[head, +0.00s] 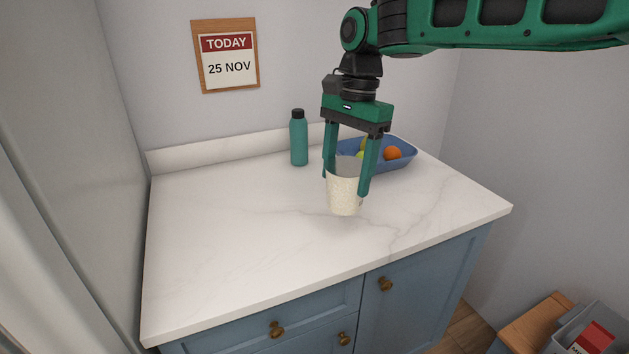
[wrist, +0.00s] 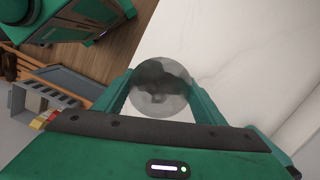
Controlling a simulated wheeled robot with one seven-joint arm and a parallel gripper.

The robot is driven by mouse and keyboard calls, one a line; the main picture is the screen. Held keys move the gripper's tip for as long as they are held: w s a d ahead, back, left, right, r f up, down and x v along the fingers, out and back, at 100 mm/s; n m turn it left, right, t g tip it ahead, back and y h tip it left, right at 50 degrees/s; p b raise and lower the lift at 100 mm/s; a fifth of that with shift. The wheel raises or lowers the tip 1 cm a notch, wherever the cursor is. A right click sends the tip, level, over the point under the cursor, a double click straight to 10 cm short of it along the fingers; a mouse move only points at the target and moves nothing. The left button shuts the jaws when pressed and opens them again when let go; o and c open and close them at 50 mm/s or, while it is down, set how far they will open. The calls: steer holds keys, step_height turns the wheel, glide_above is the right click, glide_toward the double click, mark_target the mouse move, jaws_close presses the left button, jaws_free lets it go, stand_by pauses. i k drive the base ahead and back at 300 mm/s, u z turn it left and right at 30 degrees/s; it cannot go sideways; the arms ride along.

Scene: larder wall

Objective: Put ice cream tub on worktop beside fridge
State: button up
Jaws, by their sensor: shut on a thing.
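The ice cream tub (head: 345,194) is cream-coloured and speckled, upright, between the green fingers of my gripper (head: 346,182). My gripper points down and is shut on the tub's sides. The tub is over the right part of the white marbled worktop (head: 235,220); I cannot tell surely whether its base touches the surface. In the wrist view the tub's round grey top (wrist: 162,88) shows between the fingertips (wrist: 160,92). The tall pale grey surface at the left of the head view, probably the fridge (head: 75,180), stands beside the worktop.
A teal bottle (head: 299,140) stands at the back of the worktop. A blue tray (head: 400,163) with fruit is behind my gripper, partly hidden. The left and front of the worktop are clear. A grey crate (head: 565,340) stands low at the right.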

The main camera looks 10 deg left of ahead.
mark_target(242, 240)
steer(key=z, duration=0.05)
steer(key=i, duration=0.85)
steer(key=u, duration=1.2)
